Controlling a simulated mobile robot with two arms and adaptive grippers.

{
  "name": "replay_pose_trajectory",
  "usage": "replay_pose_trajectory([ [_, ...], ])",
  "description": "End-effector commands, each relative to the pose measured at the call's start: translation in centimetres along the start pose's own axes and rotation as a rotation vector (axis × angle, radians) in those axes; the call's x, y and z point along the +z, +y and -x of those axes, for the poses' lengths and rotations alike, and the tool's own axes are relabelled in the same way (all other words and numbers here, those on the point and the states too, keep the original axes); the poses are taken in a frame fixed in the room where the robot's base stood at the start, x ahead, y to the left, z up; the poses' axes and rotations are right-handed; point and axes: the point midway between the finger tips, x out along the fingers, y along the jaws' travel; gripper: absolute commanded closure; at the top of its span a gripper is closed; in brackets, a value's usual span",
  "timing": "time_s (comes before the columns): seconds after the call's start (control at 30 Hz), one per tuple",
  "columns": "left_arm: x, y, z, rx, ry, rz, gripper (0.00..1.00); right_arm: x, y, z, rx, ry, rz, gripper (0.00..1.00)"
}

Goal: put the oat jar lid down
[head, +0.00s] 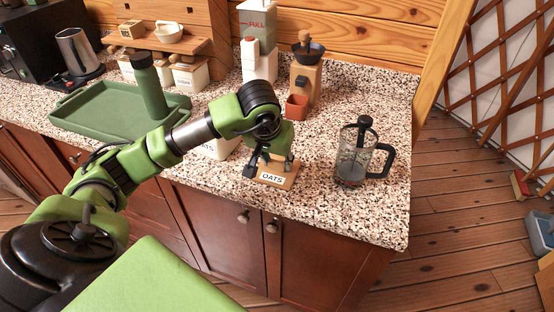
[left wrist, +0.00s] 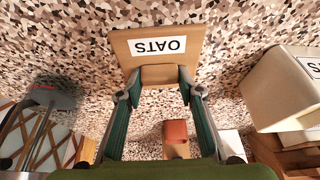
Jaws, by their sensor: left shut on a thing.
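The oat jar lid (head: 285,171) is a flat, square wooden board with a white OATS label and a small wooden grip block. It is at the counter's front, left of the glass press, and fills the upper middle of the left wrist view (left wrist: 197,62). My left gripper (head: 269,167) is shut on its block, with one finger on each side (left wrist: 160,92). The lid lies roughly flat, close to the counter; I cannot tell whether it touches. A white jar (head: 215,150) stands behind my left arm, mostly hidden; its mouth is unclear. My right gripper is out of view.
A glass press (head: 354,160) with a black handle stands right of the lid. A green tray (head: 85,112) with a green bottle (head: 148,85) is left. Speckled counter (head: 325,207) is clear in front of the press.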

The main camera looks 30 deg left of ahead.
Motion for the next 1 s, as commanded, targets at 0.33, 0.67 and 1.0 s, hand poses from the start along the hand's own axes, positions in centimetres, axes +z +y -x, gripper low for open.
replay_pose_trajectory([
  [0.33, 0.1, 0.0, -0.2, 0.000, -0.001, 0.000, 0.49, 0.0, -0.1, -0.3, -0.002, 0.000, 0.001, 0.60],
  [0.67, -0.1, 0.0, 0.9, 0.001, 0.003, 0.000, 0.49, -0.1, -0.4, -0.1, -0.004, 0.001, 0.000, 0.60],
  [1.0, -0.2, 0.0, 8.2, 0.001, 0.007, 0.000, 0.49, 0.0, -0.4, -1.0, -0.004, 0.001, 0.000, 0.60],
])
